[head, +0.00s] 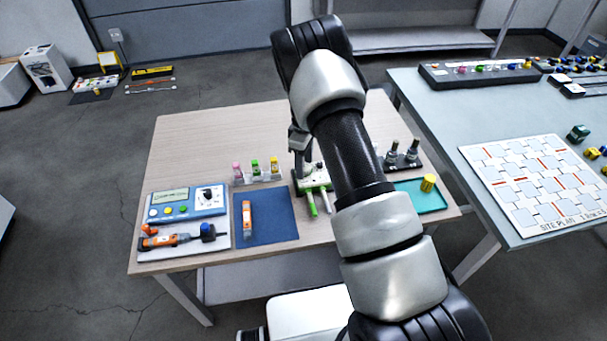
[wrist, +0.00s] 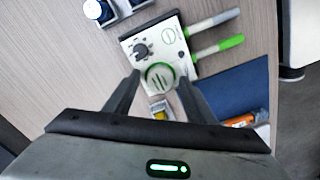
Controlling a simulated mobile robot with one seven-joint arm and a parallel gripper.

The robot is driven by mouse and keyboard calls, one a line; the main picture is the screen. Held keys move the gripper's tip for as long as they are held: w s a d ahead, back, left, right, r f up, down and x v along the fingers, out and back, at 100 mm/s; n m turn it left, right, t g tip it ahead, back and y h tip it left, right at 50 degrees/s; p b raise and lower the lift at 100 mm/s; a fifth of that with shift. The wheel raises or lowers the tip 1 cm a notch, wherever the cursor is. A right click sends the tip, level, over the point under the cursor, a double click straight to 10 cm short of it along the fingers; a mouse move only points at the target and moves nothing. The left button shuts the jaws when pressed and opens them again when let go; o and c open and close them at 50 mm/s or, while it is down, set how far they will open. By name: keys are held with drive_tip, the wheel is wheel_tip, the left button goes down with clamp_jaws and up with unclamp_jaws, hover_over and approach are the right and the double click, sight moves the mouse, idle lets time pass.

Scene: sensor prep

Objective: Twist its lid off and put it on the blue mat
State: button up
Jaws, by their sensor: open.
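A white device (wrist: 142,40) stands on the wooden table, with a dark knob and a round lid (wrist: 158,73) ringed in green. Two handles, one grey and one green (wrist: 222,46), stick out of it; the green one also shows in the head view (head: 311,203). My gripper (wrist: 159,80) is open, with its fingers on either side of the round lid in the wrist view; I cannot tell whether they touch it. In the head view my gripper (head: 300,150) is above the device, which my arm partly hides. The blue mat (head: 276,228) lies left of the device, with an orange pen-like tool (head: 247,218) on it.
Vials with pink, green and yellow caps (head: 255,167) stand behind the mat. A blue meter (head: 186,204) and a white tray (head: 184,253) are at the left. A teal tray (head: 431,205) and a dark rack (head: 401,163) are at the right. The mat's right part is bare.

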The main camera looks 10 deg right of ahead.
drive_tip(key=shift+f, duration=0.1)
idle(0.7)
drive_tip(key=c, duration=0.7)
